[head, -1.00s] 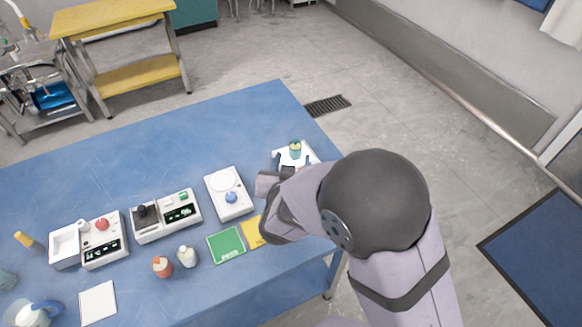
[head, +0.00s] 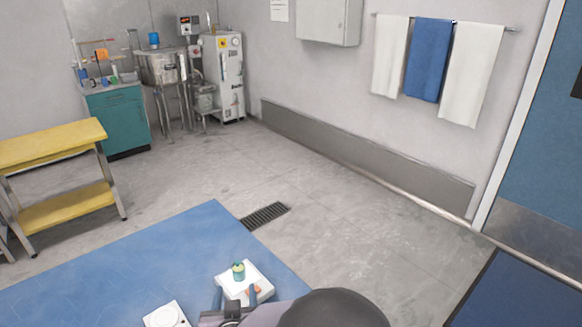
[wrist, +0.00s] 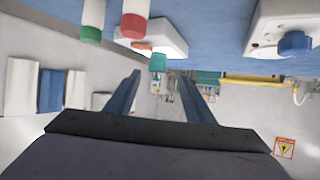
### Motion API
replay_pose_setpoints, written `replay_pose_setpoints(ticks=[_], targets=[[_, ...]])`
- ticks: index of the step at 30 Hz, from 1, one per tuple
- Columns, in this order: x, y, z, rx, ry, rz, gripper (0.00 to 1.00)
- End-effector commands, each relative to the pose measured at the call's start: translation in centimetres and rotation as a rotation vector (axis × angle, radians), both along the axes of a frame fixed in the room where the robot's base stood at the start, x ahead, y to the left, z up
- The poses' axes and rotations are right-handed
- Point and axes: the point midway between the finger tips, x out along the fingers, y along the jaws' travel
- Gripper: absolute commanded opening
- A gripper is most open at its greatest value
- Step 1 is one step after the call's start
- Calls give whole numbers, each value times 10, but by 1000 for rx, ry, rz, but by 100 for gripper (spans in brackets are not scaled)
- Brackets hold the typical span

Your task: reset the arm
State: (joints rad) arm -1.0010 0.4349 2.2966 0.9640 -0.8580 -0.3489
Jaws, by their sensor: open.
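My gripper (head: 236,296) is at the bottom edge of the head view, by the near side of a white device (head: 260,276) with a green-topped container (head: 238,271) on it. In the wrist view, which looks upside down, the two blue fingers of my gripper (wrist: 163,82) stand wide apart with nothing between them. I cannot tell whether a finger touches the device.
The blue table (head: 120,270) fills the lower left. A second white device (head: 166,316) is cut off at the bottom; a blue-knobbed device (wrist: 270,25) shows in the wrist view. Two white cylinders, one green-ended (wrist: 91,20) and one red-ended (wrist: 135,20), hang at its top.

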Motion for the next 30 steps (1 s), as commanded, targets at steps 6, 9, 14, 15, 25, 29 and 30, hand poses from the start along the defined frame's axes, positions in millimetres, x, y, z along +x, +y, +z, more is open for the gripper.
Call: replay_pose_setpoints(ticks=[6, 9, 14, 15, 25, 29, 30], targets=[[-10, -13, -7, -55, 196, 133, 49], [-25, -28, -13, -109, 325, 218, 49], [-61, -68, -21, -214, 532, 333, 49], [-70, -81, -22, -239, 584, 351, 49], [-118, -243, -5, -185, 946, 35, 49], [-143, -284, 2, -166, 1041, -87, 49], [-149, -293, 4, -161, 1062, -117, 49]])
